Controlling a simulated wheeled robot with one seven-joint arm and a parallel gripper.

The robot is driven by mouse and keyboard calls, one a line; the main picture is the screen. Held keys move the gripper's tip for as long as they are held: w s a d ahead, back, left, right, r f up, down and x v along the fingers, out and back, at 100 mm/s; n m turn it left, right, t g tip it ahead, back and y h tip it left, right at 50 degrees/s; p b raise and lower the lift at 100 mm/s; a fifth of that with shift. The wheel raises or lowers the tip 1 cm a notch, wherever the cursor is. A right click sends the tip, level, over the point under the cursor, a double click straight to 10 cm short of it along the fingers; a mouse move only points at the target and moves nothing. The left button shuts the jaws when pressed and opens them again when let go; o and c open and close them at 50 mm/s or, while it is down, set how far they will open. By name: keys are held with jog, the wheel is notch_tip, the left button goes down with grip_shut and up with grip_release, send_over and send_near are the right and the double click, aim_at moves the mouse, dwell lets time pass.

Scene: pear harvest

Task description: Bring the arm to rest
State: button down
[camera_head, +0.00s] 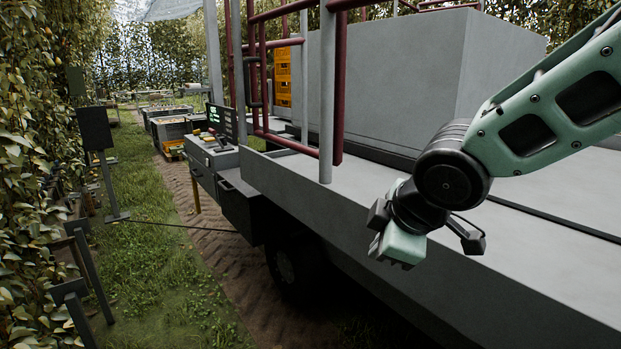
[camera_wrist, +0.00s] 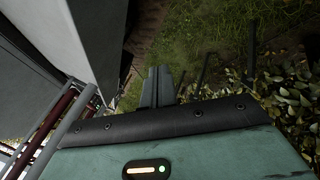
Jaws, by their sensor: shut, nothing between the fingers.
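My arm reaches in from the upper right of the head view, its green link slanting down to a dark joint. My gripper (camera_head: 378,232) hangs at the end of it, in front of the side edge of the grey platform (camera_head: 480,292). In the wrist view my gripper (camera_wrist: 157,72) shows with its two grey fingers together and nothing between them. Grass and a dirt track lie beyond the fingertips. No pear shows at the gripper.
Dark red railings (camera_head: 338,90) and a grey post (camera_head: 327,100) stand on the platform, left of the arm. A large grey box (camera_head: 400,75) sits behind. A console with a screen (camera_head: 222,122) is farther left. Leafy trees (camera_head: 35,150) line the left, with open grass (camera_head: 160,260) between.

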jog(key=s+d+f+m+g+h, duration=0.1)
jog(key=s+f+m+g, duration=0.2)
jog(key=s, duration=0.8)
jog(key=s+d+f+m+g+b, duration=0.1)
jog(key=s+d+f+m+g, duration=0.1)
jog(key=s, duration=0.9)
notch_tip(320, 180, down, 3)
jog(key=m+g, duration=0.1)
jog(key=m, duration=0.1)
jog(key=shift+m+h, duration=0.3)
jog(key=shift+h, duration=0.1)
jog(key=shift+d+r, duration=0.1)
